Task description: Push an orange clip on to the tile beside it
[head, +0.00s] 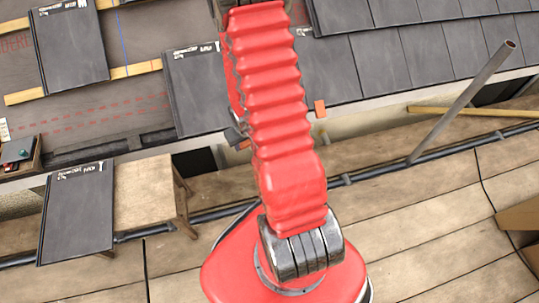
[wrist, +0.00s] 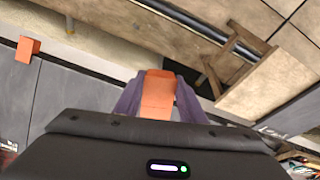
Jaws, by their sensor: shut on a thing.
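My gripper (wrist: 158,78) has purple fingers and is shut on an orange clip (wrist: 157,97), which shows between them in the wrist view. In the head view my red arm hides most of the gripper; a bit of orange shows left of the arm near the lower edge of the tiles. A second orange clip (wrist: 28,48) sits at a grey tile's edge, apart from my gripper. It also shows in the head view (head: 320,108), right of the arm. Dark grey tiles (head: 380,65) lie right of the arm, and another tile (head: 196,95) lies left of it. Whether the held clip touches a tile is hidden.
A wooden trestle (head: 145,190) with a loose tile (head: 77,212) stands on the plank deck at the lower left. A dark pipe rail (head: 380,170) runs along the deck, with a slanted grey pole (head: 465,100) at the right. Bare battens (head: 85,82) show at the upper left.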

